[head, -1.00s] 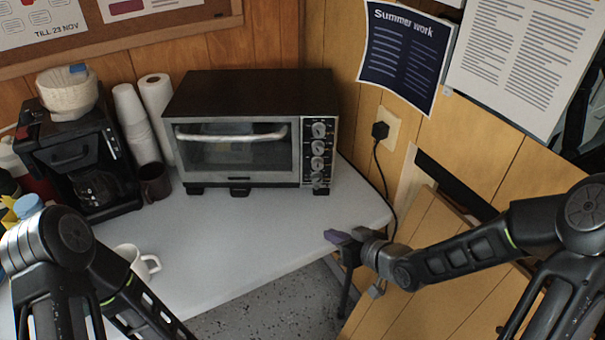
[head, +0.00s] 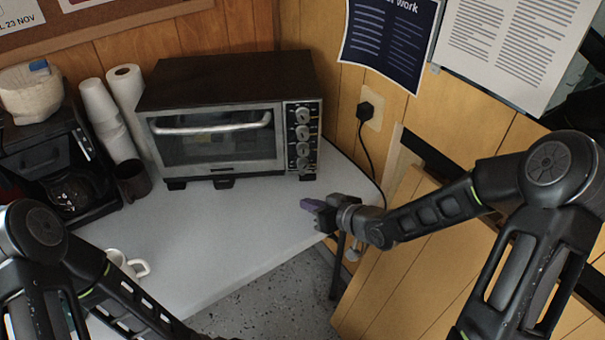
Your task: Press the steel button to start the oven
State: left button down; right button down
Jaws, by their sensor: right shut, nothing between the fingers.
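The toaster oven (head: 212,140) stands at the back of the white table, its glass door shut under a steel handle. Its control panel (head: 302,138) on the right side carries a column of round knobs. A small round steel piece (head: 303,163) sits at the bottom of the column; I cannot tell clearly whether it is the button. My right gripper (head: 309,204) is shut and empty, with purplish fingertips pointing left. It is in front of and below the panel, apart from the oven. My left arm enters at lower left; its gripper is out of view.
A white table (head: 220,225) has free room before the oven. A coffee maker (head: 55,165), stacked paper cups (head: 108,125), a paper towel roll (head: 127,95), a dark mug (head: 132,181) and a white mug (head: 127,264) stand left. A cord hangs from a wall plug (head: 366,112).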

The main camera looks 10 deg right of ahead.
jog(key=shift+w+d, duration=0.2)
jog(key=shift+w, duration=1.55)
jog(key=shift+w+d, duration=0.2)
jog(key=shift+w, duration=1.5)
jog(key=shift+w, duration=0.1)
jog(key=shift+w+d, duration=0.1)
jog(key=shift+w, duration=0.2)
jog(key=shift+w+p, duration=0.3)
jog(key=shift+w, duration=0.1)
jog(key=shift+s, duration=0.85)
jog(key=shift+s+a+b, duration=0.2)
jog(key=shift+s, duration=1.05)
jog(key=shift+s+a+b, duration=0.2)
jog(key=shift+s, duration=1.05)
